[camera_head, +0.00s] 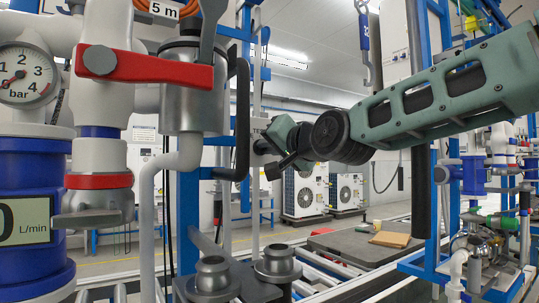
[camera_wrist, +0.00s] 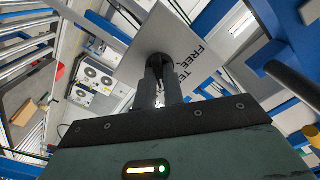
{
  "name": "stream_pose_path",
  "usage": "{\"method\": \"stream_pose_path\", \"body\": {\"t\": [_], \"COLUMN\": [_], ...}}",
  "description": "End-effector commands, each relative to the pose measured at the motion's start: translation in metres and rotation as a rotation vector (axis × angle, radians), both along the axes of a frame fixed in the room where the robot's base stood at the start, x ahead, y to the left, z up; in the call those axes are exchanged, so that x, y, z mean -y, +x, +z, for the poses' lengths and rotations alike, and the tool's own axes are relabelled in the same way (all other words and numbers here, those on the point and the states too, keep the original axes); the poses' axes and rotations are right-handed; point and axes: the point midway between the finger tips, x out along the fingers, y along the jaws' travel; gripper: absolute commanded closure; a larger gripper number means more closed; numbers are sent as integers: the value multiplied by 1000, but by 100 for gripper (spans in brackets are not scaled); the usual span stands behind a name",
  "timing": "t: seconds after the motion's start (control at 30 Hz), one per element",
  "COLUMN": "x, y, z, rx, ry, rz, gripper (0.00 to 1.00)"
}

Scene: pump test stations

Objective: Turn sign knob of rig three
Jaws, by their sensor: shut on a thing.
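In the wrist view a grey sign plate (camera_wrist: 135,62) with dark lettering, partly readable as "FREE" and "TE…", faces my gripper at a tilt. A dark round knob (camera_wrist: 160,58) stands out from the plate. My gripper (camera_wrist: 160,77) is shut on this knob, with one finger on each side of it. The fingers cover part of the knob. The sign's face and knob cannot be made out there.
At the left front stand a pressure gauge (camera_head: 24,74), a red lever (camera_head: 145,67), a metal canister (camera_head: 194,108) and a flow meter (camera_head: 25,221). Blue frame posts (camera_head: 442,200) stand right. A grey slab (camera_head: 350,247) lies on rails below my arm.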

Motion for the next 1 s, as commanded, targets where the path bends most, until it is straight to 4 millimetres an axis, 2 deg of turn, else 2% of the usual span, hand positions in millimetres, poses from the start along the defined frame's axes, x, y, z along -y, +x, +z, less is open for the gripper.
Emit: {"method": "stream_pose_path", "body": {"t": [0.3,0.77,0.8,0.87,1.0], "x": [0,0,0,0,0], "y": [0,0,0,0,0], "z": [-1,0,0,0,0], "rx": [-52,-60,-60,-60,-59], "ry": [77,87,87,87,87], "rz": [0,-1,-1,-1,-1], "gripper": [100,100,84,68,68]}}
